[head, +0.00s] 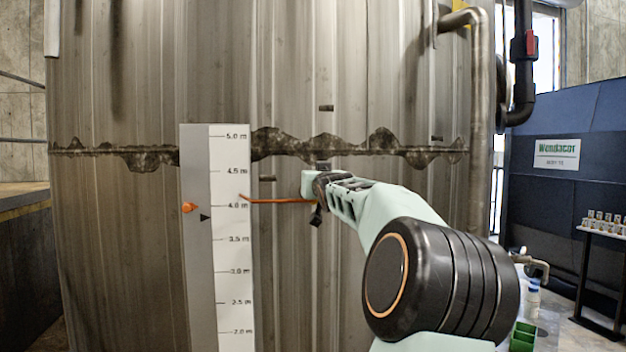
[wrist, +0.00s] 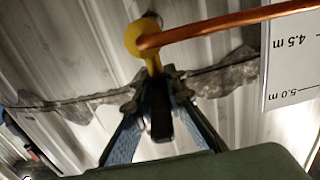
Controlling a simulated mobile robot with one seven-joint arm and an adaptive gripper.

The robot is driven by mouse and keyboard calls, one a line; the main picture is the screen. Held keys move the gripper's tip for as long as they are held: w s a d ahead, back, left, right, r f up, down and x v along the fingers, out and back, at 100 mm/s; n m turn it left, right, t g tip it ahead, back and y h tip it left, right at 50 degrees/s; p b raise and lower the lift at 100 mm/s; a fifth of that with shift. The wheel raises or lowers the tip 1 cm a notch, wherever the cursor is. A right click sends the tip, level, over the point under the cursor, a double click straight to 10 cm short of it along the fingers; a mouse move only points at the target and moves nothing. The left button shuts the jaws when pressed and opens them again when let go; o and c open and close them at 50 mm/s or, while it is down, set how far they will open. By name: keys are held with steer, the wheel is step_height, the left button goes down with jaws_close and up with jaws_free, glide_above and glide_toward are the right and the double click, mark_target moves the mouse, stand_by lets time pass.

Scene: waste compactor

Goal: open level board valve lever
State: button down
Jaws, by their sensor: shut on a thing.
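The level board (head: 229,230) is a tall white scale with metre marks on the tank front. Its edge also shows in the wrist view (wrist: 290,65), upside down. An orange pipe (head: 275,200) runs from the board to the valve. In the wrist view, the yellow valve (wrist: 139,40) sits at the end of this pipe (wrist: 220,26), with its short yellow lever (wrist: 154,64) pointing toward my gripper (wrist: 154,82). The fingertips are shut on the lever's end. In the head view my gripper (head: 318,196) hides the valve and lever.
The large corrugated metal tank (head: 120,240) fills the background, with a rough dark seam across it. A vertical pipe (head: 480,130) runs down its right side. A dark blue machine (head: 565,160) and a small table (head: 603,228) with several small items stand at the right.

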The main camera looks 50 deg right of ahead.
steer(key=c, duration=1.9)
jaws_free()
steer(key=shift+c, duration=0.2)
steer(key=shift+s+a, duration=0.1)
steer(key=shift+s, duration=0.05)
steer(key=shift+s+a, duration=0.2)
steer(key=shift+s, duration=0.3)
steer(key=shift+v, duration=5.3)
steer(key=shift+w+a, duration=0.1)
steer(key=shift+a, duration=0.05)
